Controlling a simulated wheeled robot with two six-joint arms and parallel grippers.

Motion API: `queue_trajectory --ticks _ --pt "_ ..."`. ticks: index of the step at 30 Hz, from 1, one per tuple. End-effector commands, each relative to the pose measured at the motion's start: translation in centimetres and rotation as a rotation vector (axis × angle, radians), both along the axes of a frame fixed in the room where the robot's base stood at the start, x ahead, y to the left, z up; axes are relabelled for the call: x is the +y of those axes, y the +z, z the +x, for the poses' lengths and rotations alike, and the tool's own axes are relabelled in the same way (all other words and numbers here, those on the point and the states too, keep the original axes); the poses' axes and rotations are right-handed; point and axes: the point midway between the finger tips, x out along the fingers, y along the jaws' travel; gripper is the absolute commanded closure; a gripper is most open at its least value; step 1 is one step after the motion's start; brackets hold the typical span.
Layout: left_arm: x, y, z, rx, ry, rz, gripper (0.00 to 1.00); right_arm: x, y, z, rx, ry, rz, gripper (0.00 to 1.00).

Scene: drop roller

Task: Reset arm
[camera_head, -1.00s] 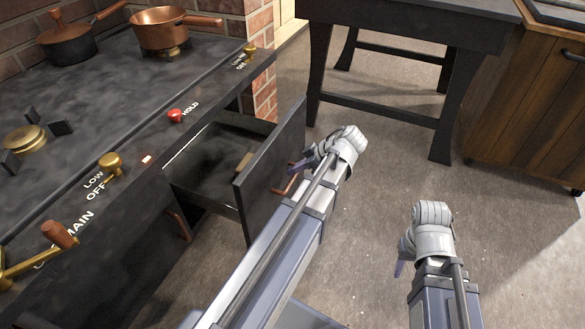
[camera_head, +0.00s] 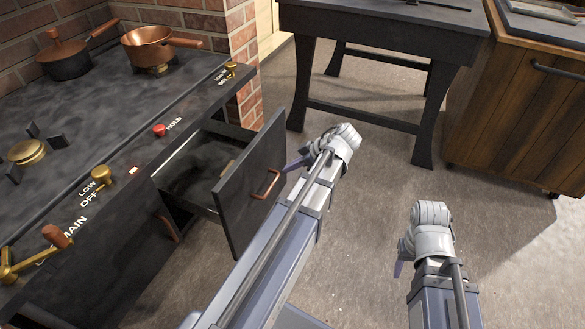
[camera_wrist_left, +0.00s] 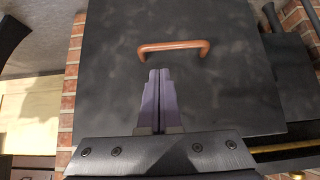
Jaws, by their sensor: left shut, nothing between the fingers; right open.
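My left gripper (camera_head: 290,166) is shut with nothing between its fingers, just right of the open drawer's front. In the left wrist view its purple fingers (camera_wrist_left: 157,98) are pressed together. They point toward the copper handle (camera_wrist_left: 174,48); whether they touch it I cannot tell. In the head view the handle (camera_head: 267,185) sits on the dark drawer front (camera_head: 245,200), left of my gripper and apart from it. My right gripper (camera_head: 398,268) hangs over the floor at lower right, open, its fingers mostly hidden behind the wrist.
The drawer (camera_head: 195,190) stands pulled out below the stove (camera_head: 90,130). A small tan piece (camera_head: 227,169) lies inside. A dark table (camera_head: 385,45) and a wooden cabinet (camera_head: 515,110) stand behind. The floor (camera_head: 370,215) between is clear.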

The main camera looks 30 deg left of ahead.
Motion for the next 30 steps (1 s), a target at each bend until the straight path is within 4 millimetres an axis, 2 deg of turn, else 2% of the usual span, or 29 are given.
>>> queue_trajectory --ticks 2,12,16,17,20,24,27,30 --pt "0.2 0.9 0.0 -0.001 0.001 0.000 1.00 0.0 0.9 0.0 0.000 0.002 0.000 0.50" --pt "0.2 0.8 0.0 0.001 -0.001 0.000 1.00 0.0 0.8 0.0 0.000 0.002 0.000 0.50" --pt "-1.1 0.7 -0.3 0.041 -0.064 -0.030 1.00 0.0 1.1 0.0 0.000 0.002 0.000 0.50" --pt "-1.9 0.6 -0.5 0.064 -0.102 -0.047 1.00 0.0 1.2 0.0 0.000 0.002 0.000 0.50" --pt "-5.7 0.1 -1.4 0.184 -0.300 -0.132 1.00 0.0 1.7 0.0 0.000 0.002 0.000 0.50" --pt "-12.6 -0.8 -3.6 0.392 -0.699 -0.274 1.00 0.0 2.5 0.0 0.000 0.002 -0.001 0.50" --pt "-17.2 -1.2 -5.4 0.522 -0.990 -0.356 1.00 0.0 3.0 0.0 0.001 0.002 -0.001 0.50" --pt "-20.9 -1.5 -7.3 0.623 -1.247 -0.414 1.00 0.0 3.4 0.0 0.000 0.002 -0.002 0.50"
